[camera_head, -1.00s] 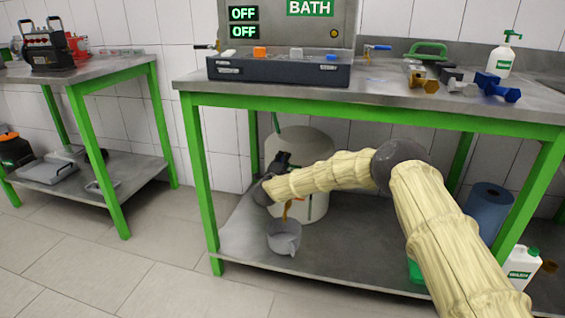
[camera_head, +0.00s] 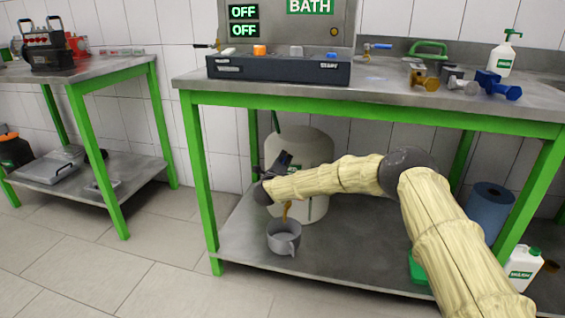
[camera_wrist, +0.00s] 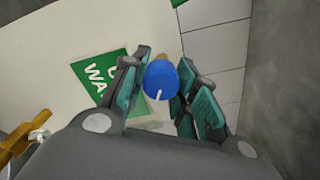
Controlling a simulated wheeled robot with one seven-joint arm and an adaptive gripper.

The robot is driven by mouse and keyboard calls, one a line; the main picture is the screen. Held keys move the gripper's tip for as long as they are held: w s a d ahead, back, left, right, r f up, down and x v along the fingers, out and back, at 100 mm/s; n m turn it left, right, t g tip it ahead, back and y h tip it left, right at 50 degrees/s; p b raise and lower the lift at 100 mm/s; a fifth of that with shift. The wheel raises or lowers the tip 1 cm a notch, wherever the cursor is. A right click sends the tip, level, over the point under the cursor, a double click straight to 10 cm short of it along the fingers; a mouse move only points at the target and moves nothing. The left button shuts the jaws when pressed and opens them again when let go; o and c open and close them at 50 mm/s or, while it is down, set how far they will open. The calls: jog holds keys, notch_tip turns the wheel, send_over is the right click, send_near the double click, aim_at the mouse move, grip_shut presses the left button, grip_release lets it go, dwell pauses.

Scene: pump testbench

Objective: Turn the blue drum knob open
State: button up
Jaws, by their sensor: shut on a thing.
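The blue drum knob (camera_wrist: 161,80), round with a white line on its face, shows in the wrist view between the two fingers of my gripper (camera_wrist: 160,92). The fingers are closed in on both sides of it. The white drum (camera_head: 312,150) stands on the lower shelf under the bench in the head view, and its green label (camera_wrist: 98,75) shows in the wrist view. In the head view my arm and gripper (camera_head: 277,165) reach in front of the drum and hide the knob. The white line on the knob points down and slightly left in the wrist view.
A brown spout (camera_wrist: 22,135) lies at the left in the wrist view. A grey jug (camera_head: 284,238) stands below it on the lower shelf (camera_head: 340,262). The tabletop and its green frame (camera_head: 370,110) are above my arm. A blue roll (camera_head: 488,212) stands at the right.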

jog(key=shift+f, duration=0.15)
jog(key=o, duration=1)
jog(key=shift+d, duration=0.1)
jog(key=v, duration=1.2)
